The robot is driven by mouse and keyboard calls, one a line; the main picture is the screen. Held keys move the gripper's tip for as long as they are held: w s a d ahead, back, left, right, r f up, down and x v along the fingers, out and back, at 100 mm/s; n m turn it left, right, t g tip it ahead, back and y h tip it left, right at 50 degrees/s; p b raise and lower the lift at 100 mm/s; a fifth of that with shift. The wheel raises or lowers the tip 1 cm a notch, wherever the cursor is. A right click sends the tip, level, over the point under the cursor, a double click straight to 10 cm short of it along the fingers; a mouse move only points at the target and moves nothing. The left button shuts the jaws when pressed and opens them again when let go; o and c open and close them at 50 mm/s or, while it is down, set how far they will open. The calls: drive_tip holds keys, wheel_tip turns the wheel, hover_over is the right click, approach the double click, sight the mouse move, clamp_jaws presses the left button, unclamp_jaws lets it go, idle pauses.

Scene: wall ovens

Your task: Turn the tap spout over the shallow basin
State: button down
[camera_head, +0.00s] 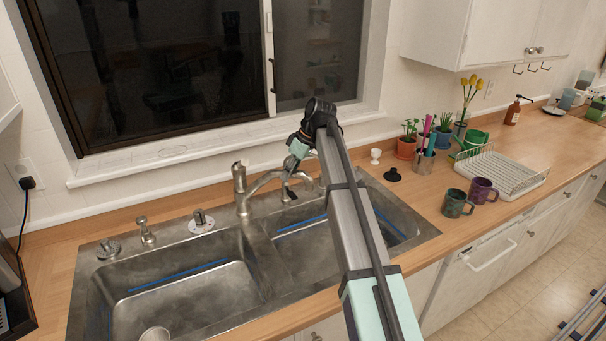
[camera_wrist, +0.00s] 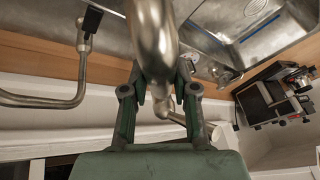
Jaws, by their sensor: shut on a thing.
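The metal tap (camera_head: 241,190) stands behind the sink, between its two basins. In the wrist view, the spout (camera_wrist: 152,35) fills the space between the fingers of my gripper (camera_wrist: 158,88). The exact contact points are partly hidden, and my arm covers part of the right basin.
A curved metal pipe (camera_wrist: 50,100) is close to my gripper in the wrist view. Handles (camera_head: 146,232) line the sink's back left. Mugs (camera_head: 455,203), a utensil holder (camera_head: 424,160) and a dish rack (camera_head: 500,172) stand on the right counter. The window sill (camera_head: 170,155) is behind.

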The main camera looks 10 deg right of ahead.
idle(0.3)
drive_tip(key=c, duration=0.9)
unclamp_jaws()
drive_tip(key=v, duration=1.2)
